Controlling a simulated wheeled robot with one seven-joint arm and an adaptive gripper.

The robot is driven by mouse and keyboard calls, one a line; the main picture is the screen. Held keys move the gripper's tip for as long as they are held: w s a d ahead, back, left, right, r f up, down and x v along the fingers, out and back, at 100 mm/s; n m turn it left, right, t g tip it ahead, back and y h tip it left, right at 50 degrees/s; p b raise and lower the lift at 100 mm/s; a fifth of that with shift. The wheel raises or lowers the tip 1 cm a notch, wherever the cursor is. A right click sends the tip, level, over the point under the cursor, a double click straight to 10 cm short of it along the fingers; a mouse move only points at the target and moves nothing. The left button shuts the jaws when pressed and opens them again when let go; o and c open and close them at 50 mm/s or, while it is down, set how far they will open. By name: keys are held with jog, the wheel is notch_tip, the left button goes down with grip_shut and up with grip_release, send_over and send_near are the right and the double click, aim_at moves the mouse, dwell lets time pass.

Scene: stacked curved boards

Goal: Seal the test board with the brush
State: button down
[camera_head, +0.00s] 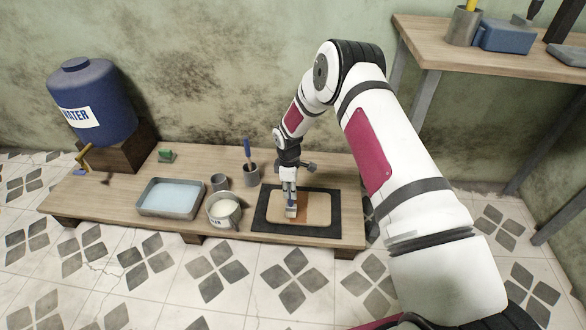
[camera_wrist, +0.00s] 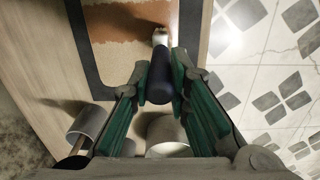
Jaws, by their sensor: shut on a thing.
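The test board (camera_head: 316,211) lies flat on a black mat (camera_head: 262,222) at the right end of the low wooden table. Part of it is pale, and part is darker orange-brown; the wrist view shows the darker patches on the board (camera_wrist: 115,55). My gripper (camera_head: 290,184) is above the board and shut on the brush, whose dark blue handle (camera_wrist: 160,78) sits between the green fingers. The brush head (camera_head: 291,208) points down at the board's left-middle part. The bristle tips are hard to make out, so I cannot tell whether they touch.
A mug of whitish liquid (camera_head: 223,210), a small grey cup (camera_head: 219,182) and a dark cup holding a blue-handled tool (camera_head: 252,177) stand left of the mat.

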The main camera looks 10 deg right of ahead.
jog(key=shift+a, duration=0.2)
jog(key=shift+w+f, duration=0.1)
jog(key=shift+w+d+b, duration=0.35)
jog(key=shift+w+b, duration=0.1)
jog(key=shift+w, duration=0.45)
jog(key=shift+d, duration=0.15)
jog(key=shift+s+d, duration=0.25)
jog(key=shift+d, duration=0.45)
jog(key=shift+s+d, duration=0.25)
jog(key=shift+d, duration=0.45)
jog(key=shift+s+d+p, duration=0.2)
jog(key=shift+s+d, duration=0.1)
jog(key=shift+d, duration=0.5)
jog(key=shift+s+d+p, duration=0.2)
jog(key=shift+s+d, duration=0.1)
jog(key=shift+d, duration=0.45)
